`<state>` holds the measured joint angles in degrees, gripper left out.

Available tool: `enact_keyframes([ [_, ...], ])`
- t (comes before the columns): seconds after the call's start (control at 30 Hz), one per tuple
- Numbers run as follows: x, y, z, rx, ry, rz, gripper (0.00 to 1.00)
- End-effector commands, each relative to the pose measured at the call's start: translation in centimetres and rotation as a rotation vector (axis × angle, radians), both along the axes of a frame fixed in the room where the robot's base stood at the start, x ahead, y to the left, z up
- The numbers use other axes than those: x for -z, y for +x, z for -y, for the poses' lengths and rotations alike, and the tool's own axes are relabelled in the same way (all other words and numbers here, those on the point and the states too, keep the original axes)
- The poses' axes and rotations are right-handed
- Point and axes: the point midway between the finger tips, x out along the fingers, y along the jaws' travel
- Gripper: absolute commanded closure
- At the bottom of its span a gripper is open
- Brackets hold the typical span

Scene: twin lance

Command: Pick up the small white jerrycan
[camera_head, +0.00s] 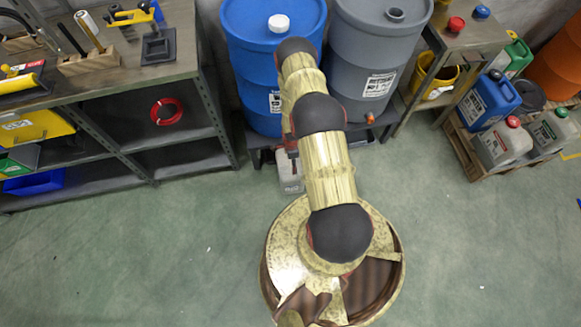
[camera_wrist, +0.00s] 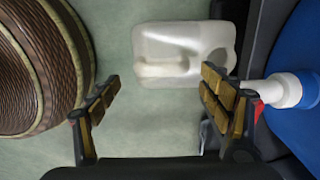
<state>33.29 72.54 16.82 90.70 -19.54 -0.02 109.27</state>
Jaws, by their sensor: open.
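The small white jerrycan (camera_wrist: 185,52) shows in the upper middle of the wrist view, translucent, with a raised handle bar along its top. My gripper (camera_wrist: 162,95) is open, with one finger to each side and the jerrycan beyond the gap, nearer the right finger. Nothing is between the fingers. In the head view the jerrycan (camera_head: 291,184) is a pale shape at the foot of the drum stand, partly hidden by my arm. My gripper is mostly hidden under my arm there.
A blue drum (camera_head: 262,60) and a grey drum (camera_head: 375,60) stand on a dark low stand right behind the jerrycan. A white fitting (camera_wrist: 285,90) sits close to my right finger. Shelving (camera_head: 180,150) is at left; jerrycans on a pallet (camera_head: 470,165) are at right. Floor between is clear.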

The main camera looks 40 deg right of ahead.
Motion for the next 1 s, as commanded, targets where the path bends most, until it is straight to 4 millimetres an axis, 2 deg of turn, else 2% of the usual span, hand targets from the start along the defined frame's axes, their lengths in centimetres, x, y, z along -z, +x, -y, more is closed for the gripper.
enact_keyframes([
  [0.17,1.1,0.1,0.1,0.0,-0.001,0.001,0.21],
  [0.53,5.7,0.0,0.3,0.0,0.0,0.0,0.21],
  [0.83,5.9,0.1,0.3,-0.001,-0.001,0.001,0.21],
  [1.0,5.9,0.0,0.3,-0.001,-0.001,0.001,0.3],
])
